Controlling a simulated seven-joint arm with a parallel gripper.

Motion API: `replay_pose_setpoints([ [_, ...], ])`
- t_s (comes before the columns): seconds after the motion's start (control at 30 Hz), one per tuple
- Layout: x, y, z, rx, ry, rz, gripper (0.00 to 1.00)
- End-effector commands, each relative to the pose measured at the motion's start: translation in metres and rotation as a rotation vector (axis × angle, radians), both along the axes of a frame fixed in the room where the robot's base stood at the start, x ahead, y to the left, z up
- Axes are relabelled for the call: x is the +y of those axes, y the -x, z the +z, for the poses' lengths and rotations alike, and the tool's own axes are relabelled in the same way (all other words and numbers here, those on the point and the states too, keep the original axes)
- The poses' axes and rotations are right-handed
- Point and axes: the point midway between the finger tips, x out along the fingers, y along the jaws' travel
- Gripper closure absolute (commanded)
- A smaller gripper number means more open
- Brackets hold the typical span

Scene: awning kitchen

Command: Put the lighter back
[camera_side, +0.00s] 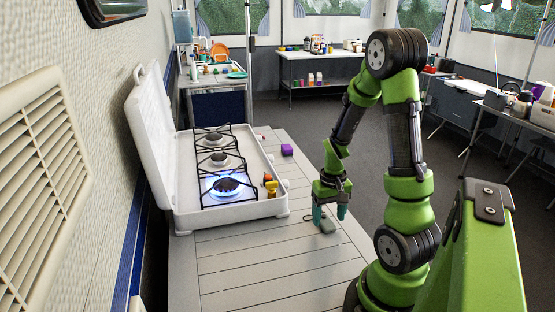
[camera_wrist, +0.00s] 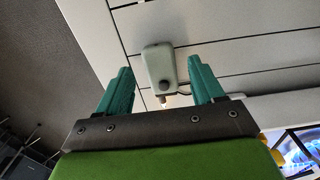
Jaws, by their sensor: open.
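A small grey device (camera_wrist: 158,62) with a dark round knob, a short nozzle and a thin wire loop lies on the slatted table. It also shows in the side view (camera_side: 327,227). It may be the lighter; I cannot be sure from its shape. My gripper (camera_side: 330,214) points down just above it. In the wrist view my two teal fingers (camera_wrist: 160,78) are apart, one on each side of the device, with gaps between. The gripper is open and holds nothing. An orange and yellow item (camera_side: 270,186) stands against the stove's front side.
A white camping stove (camera_side: 240,211) with its lid raised stands left on the table (camera_side: 225,262). Its nearest burner (camera_side: 227,186) burns with a blue flame. The table's near part is clear.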

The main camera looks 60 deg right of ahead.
Motion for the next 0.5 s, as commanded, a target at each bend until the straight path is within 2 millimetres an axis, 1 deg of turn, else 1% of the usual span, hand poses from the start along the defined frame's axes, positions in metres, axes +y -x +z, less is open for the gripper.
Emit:
replay_pose_setpoints([
  [0.03, -0.001, -0.001, 0.011, -0.006, 0.005, 0.001, 0.33],
  [0.1, -0.001, -0.002, 0.028, -0.008, 0.007, 0.001, 0.33],
  [0.3, -0.001, -0.001, 0.07, -0.006, 0.005, 0.001, 0.33],
  [0.4, -0.001, -0.001, 0.085, -0.005, 0.005, 0.001, 0.33],
  [0.5, 0.0, 0.0, 0.095, -0.003, 0.003, 0.0, 0.33],
])
